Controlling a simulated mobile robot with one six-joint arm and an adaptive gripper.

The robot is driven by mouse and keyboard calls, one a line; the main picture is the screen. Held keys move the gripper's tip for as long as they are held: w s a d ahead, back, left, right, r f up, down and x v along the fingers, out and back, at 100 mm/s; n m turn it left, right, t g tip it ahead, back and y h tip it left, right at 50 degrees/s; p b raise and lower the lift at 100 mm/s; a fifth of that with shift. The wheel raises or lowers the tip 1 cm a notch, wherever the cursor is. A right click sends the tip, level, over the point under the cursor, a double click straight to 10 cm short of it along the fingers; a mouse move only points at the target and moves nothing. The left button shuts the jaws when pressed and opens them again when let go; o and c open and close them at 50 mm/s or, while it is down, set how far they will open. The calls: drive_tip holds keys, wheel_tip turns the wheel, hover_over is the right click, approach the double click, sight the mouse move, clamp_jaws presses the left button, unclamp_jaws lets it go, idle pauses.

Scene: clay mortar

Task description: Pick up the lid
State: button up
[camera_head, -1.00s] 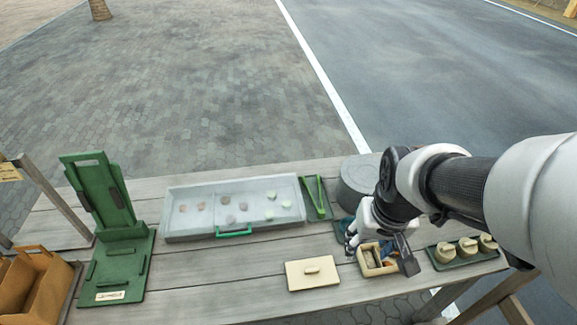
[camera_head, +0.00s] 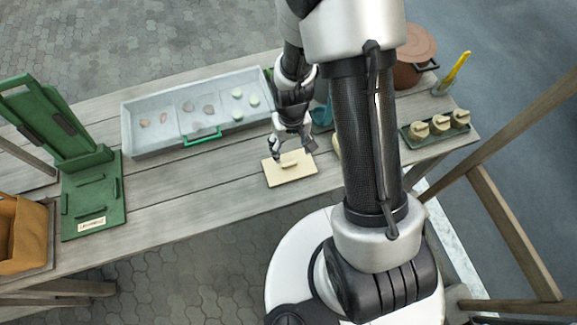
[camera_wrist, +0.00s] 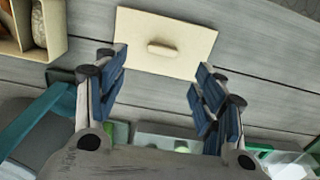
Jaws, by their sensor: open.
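The lid (camera_head: 288,169) is a flat cream rectangle with a small raised handle in its middle. It lies on the grey plank table, near the front edge. In the wrist view the lid (camera_wrist: 185,27) lies beyond the fingertips, with its handle (camera_wrist: 167,48) roughly centred between them. My gripper (camera_head: 293,147) is open and empty, above the far edge of the lid. In the wrist view its two blue-padded fingers (camera_wrist: 160,68) are spread wide, apart from the handle.
A grey tray (camera_head: 140,138) with several small pieces stands behind left. A green stand (camera_head: 95,205) is at left, beside a brown box (camera_head: 25,240). Lidded pots sit on a green tray (camera_head: 445,136) at right. An open cream box (camera_wrist: 55,35) is near the lid.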

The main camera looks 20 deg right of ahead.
sight(289, 164)
drive_tip(key=f+b, duration=0.1)
drive_tip(key=f, duration=0.2)
drive_tip(key=f+b, duration=0.1)
drive_tip(key=f, duration=0.2)
drive_tip(key=f+b, duration=0.1)
drive_tip(key=f, duration=0.1)
drive_tip(key=shift+a+f, duration=0.25)
drive_tip(key=shift+f, duration=0.15)
drive_tip(key=shift+c, duration=0.2)
drive_tip(key=c, duration=0.8)
